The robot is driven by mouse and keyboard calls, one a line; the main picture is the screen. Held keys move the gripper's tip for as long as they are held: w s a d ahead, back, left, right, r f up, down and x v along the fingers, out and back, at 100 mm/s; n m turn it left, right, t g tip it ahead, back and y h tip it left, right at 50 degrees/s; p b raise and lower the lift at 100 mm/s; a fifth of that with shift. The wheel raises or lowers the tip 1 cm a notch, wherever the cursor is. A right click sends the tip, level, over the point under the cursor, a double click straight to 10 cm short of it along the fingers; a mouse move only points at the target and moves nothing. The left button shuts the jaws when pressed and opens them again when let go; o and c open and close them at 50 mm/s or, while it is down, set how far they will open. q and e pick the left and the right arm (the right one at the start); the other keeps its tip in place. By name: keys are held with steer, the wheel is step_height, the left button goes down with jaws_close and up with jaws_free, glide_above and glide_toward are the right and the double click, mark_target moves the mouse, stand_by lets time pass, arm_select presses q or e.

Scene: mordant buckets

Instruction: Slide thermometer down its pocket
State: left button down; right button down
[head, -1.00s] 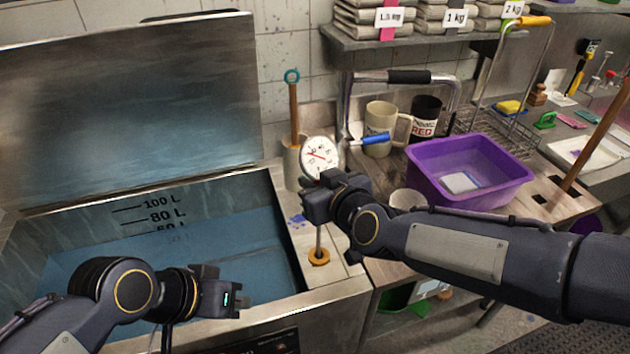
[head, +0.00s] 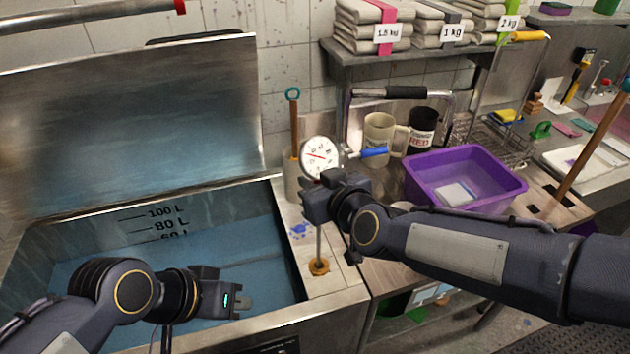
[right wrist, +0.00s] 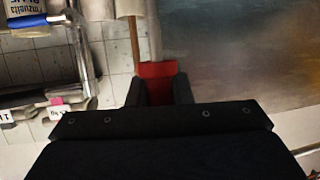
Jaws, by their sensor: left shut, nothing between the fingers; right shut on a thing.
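The thermometer has a round white dial (head: 319,155) with a red needle, facing me. My right gripper (head: 328,192) is shut on it just below the dial. A red part (right wrist: 157,70) shows between the fingers in the right wrist view. The thin stem (head: 318,238) hangs nearly upright below the gripper toward the brass pocket (head: 319,267) on the tank's right rim. The stem's lower end meets the pocket in the picture; I cannot tell whether it is inside or just above. My left gripper (head: 240,303) is shut and empty over the tank.
The open steel tank (head: 320,290) holds blue liquid, its lid (head: 130,120) raised behind. A holder with a wooden-handled tool (head: 294,125) stands behind the dial. Mugs (head: 381,135) and a purple basin (head: 465,195) stand to the right.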

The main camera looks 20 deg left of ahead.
step_height(320, 180, up, 4)
steer(key=p, duration=0.4)
steer(key=shift+r, duration=0.2)
stand_by(0.4)
stand_by(1.7)
steer(key=shift+f, duration=0.15)
